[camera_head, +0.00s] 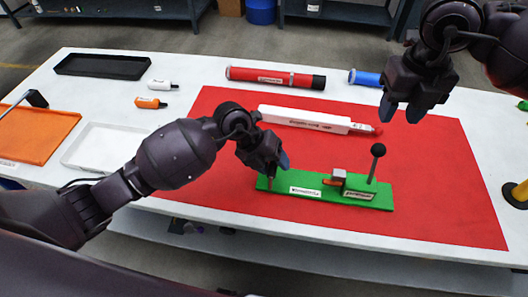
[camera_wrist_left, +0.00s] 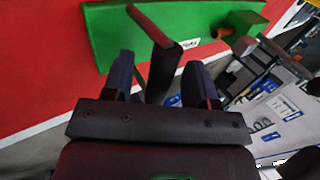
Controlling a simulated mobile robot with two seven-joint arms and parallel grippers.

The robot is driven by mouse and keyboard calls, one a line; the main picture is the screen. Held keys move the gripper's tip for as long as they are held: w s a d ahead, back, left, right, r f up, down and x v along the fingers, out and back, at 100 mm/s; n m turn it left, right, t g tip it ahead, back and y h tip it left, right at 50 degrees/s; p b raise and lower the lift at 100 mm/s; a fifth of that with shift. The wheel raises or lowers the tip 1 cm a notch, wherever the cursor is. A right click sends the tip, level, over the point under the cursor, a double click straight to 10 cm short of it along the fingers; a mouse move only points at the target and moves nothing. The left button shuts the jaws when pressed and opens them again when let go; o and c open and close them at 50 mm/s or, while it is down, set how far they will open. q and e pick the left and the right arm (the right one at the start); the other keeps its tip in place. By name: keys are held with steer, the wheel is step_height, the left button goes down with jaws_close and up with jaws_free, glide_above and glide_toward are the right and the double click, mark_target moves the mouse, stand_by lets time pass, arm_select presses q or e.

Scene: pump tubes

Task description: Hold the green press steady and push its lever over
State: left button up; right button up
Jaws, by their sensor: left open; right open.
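The green press (camera_head: 310,189) lies on the red mat, its long base running left to right. Its lever (camera_head: 372,167) stands nearly upright at the right end, topped by a black ball knob (camera_head: 378,150). My left gripper (camera_head: 275,165) is over the press's left end, fingers open. In the left wrist view, a dark upright bar (camera_wrist_left: 162,65) on the green base (camera_wrist_left: 110,35) stands between the open fingers (camera_wrist_left: 158,75); contact cannot be told.
A white tube with a red tip (camera_head: 315,121) lies behind the press on the red mat (camera_head: 440,200). A red tube (camera_head: 275,78) and a blue one (camera_head: 365,78) lie farther back. Trays and small bottles are at the left. The mat right of the press is clear.

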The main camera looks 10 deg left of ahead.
arm_select(q)
steer(key=shift+x, duration=0.95)
steer(key=shift+c, duration=0.5)
